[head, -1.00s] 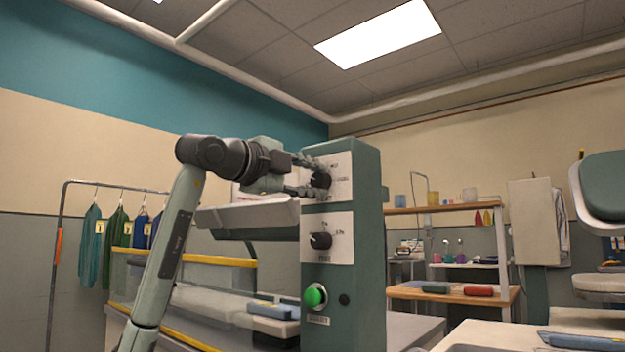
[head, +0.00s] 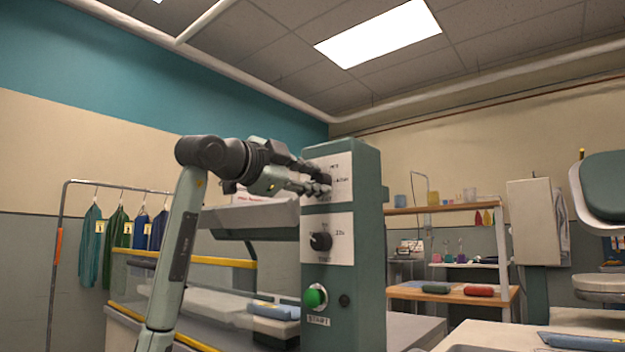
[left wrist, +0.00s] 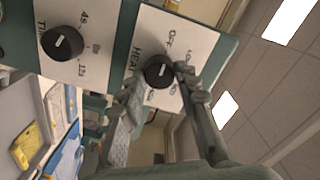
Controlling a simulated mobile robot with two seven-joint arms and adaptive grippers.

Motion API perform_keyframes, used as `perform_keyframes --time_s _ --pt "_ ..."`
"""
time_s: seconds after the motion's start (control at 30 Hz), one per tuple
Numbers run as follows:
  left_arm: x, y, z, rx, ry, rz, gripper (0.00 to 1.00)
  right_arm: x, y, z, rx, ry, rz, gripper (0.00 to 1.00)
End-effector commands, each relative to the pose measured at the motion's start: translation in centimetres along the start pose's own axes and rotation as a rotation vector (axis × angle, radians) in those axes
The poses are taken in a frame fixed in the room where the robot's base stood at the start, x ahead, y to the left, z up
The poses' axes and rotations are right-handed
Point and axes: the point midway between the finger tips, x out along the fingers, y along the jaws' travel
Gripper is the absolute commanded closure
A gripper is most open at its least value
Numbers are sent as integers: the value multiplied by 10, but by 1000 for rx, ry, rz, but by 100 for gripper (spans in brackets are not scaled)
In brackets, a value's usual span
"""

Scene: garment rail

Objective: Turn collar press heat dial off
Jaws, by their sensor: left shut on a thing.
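The collar press control column (head: 370,230) is green and stands right of my left arm. Its upper white plate carries the black heat dial (left wrist: 158,72), marked HEAT, OFF and LOW in the left wrist view. My left gripper (head: 324,186) is at that plate, its fingers shut on the dial from two sides. In the left wrist view the fingertips (left wrist: 160,88) sit by the dial's rim. The dial's pointer direction is hard to read. In the head view the fingers mostly hide the dial. My right gripper is not in view.
Below is a black timer dial (head: 320,241), then a green start button (head: 315,297). The grey press arm (head: 250,214) lies under my left gripper. A garment rail (head: 62,240) stands left, shelves (head: 440,208) at the back right.

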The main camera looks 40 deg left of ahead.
Motion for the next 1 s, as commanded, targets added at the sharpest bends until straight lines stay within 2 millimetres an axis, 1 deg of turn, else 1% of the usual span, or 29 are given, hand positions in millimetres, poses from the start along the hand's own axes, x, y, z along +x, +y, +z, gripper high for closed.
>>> perform_keyframes --time_s 0.3,0.33,0.47,0.5,0.8,0.87,0.97,1.0 --pt "0 0 0 -2 1 0 98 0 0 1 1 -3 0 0" --pt "0 0 0 -2 1 0 65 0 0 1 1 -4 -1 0" --pt "0 0 0 -2 1 0 49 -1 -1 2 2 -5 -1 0" --pt "0 0 0 -1 1 0 48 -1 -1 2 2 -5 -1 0" --pt "-3 -1 0 -1 1 -1 48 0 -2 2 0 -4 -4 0" --pt "-7 -1 0 -1 1 -2 48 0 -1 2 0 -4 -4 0" --pt "-22 -1 0 0 1 -3 48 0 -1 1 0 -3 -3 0" --pt "-29 -1 0 1 0 -4 48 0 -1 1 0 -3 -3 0"
